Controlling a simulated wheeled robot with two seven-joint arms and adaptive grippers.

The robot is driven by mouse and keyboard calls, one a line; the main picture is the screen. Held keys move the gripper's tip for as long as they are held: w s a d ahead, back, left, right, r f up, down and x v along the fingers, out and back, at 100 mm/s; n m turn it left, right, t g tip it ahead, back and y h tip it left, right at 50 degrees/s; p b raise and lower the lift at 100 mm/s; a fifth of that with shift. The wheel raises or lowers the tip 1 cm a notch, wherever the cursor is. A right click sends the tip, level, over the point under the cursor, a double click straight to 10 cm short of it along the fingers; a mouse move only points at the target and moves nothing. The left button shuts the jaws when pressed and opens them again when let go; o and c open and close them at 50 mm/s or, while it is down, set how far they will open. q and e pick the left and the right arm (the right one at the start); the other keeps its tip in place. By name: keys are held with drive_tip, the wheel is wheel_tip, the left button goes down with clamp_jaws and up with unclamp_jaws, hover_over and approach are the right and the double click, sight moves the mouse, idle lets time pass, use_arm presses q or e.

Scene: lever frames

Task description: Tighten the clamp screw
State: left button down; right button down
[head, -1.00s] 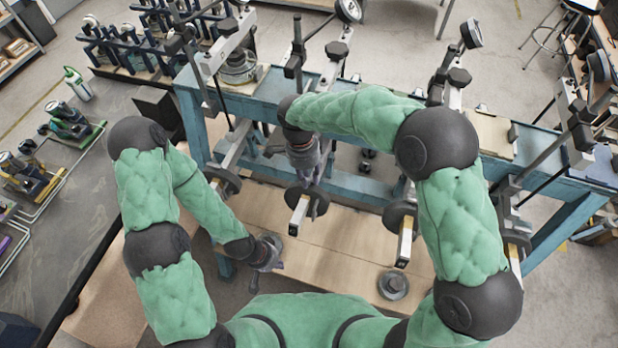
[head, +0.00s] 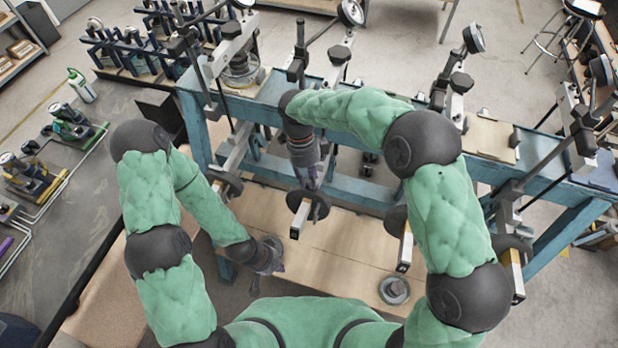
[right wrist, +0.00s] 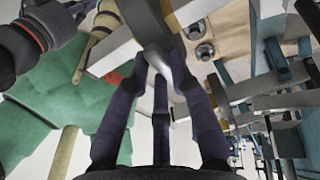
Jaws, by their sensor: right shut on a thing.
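A row of lever frames stands on a blue bench (head: 352,190), each with a long metal beam and a dark round disc. My right gripper (head: 308,180) reaches down over the second frame from the left, just above its beam end (head: 299,219). In the right wrist view its fingers (right wrist: 162,72) close together on a pale shiny metal piece (right wrist: 172,62), apparently the clamp screw's handle. The screw is mostly hidden by the fingers, and my arm hides it in the head view.
A round metal dish-like part (head: 394,290) lies on the wooden board (head: 345,255) below the bench. Neighbouring beams (head: 405,250) stick out toward me on the right. A grey table (head: 62,215) with trays and a green-white bottle (head: 80,85) is at left.

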idle(0.5)
drive_tip(key=c, duration=1.1)
unclamp_jaws()
